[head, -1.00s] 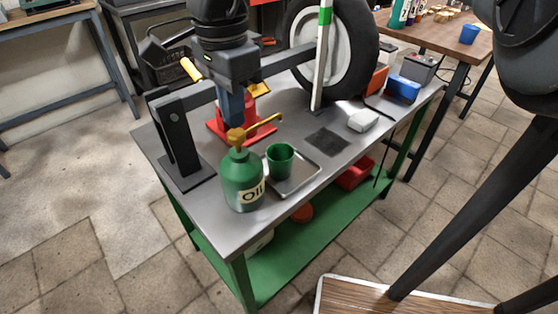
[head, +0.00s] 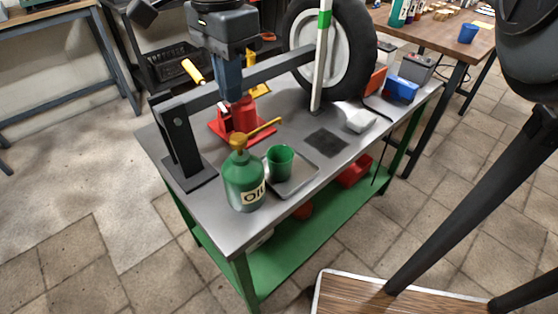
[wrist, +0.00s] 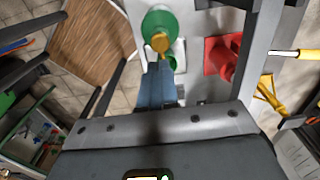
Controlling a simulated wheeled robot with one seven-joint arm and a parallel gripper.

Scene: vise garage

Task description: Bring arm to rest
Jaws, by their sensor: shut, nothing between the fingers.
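My gripper (head: 233,98) is shut and empty, its blue fingers pointing down above the bench. The bottle stands upright at the front of the bench. A green cup (head: 280,163) stands on a metal tray (head: 303,182) to its right, under the spout's side. The cup's inside is not clear.
A grey bar on a black post (head: 182,145) runs behind my gripper. A red stand (head: 238,122) and a large wheel (head: 350,45) are on the bench (head: 218,215). A white-green upright (head: 321,60) stands before the wheel. The left floor is open.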

